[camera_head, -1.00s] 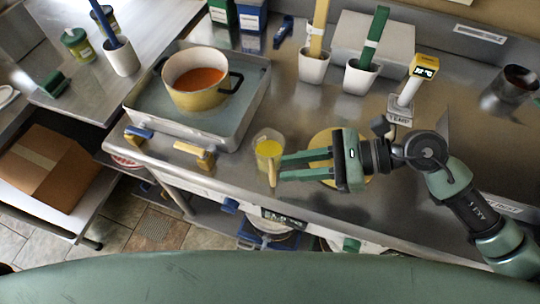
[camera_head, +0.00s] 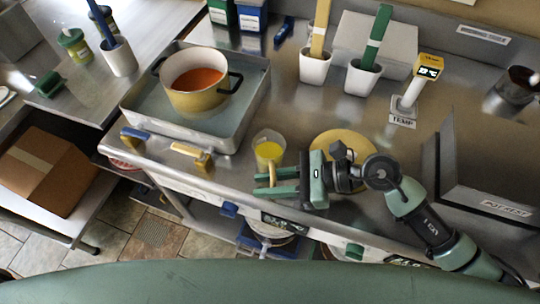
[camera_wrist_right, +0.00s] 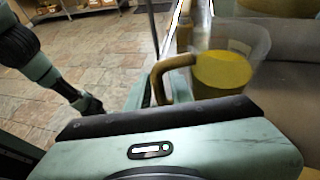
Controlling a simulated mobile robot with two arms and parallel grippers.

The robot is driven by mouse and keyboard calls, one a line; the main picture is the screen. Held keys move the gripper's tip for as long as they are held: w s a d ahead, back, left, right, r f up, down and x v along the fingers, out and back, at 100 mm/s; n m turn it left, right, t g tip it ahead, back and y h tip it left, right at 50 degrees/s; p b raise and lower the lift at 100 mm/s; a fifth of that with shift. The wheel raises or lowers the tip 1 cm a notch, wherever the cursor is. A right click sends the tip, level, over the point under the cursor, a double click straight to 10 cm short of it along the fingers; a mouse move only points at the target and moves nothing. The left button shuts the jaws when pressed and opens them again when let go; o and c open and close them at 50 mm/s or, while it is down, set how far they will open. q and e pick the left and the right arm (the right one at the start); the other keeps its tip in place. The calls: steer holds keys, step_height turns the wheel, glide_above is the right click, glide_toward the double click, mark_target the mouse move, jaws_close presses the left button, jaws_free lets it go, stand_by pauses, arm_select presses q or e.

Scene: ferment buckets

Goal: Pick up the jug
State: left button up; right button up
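The jug (camera_head: 268,148) is a clear vessel with yellow liquid and a tan handle. It stands upright on the steel counter near its front edge, right of the water tray. Its handle points toward the front edge. My right gripper (camera_head: 260,182) is open at the handle, its two fingers pointing left with a gap between them. In the right wrist view the handle (camera_wrist_right: 168,76) rises just beyond the gripper's palm, with the yellow liquid (camera_wrist_right: 222,72) behind it. Contact between fingers and handle cannot be made out. My left gripper is not in view.
A pot of orange liquid (camera_head: 196,84) sits in a metal water tray (camera_head: 133,118) to the left. A round yellow board (camera_head: 345,148) lies beside the jug, partly behind my right gripper. White utensil holders (camera_head: 314,68) and a thermometer stand (camera_head: 408,98) are further back.

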steer(key=shift+x, duration=0.85)
jaws_close()
steer(key=shift+r, duration=0.1)
stand_by(0.6)
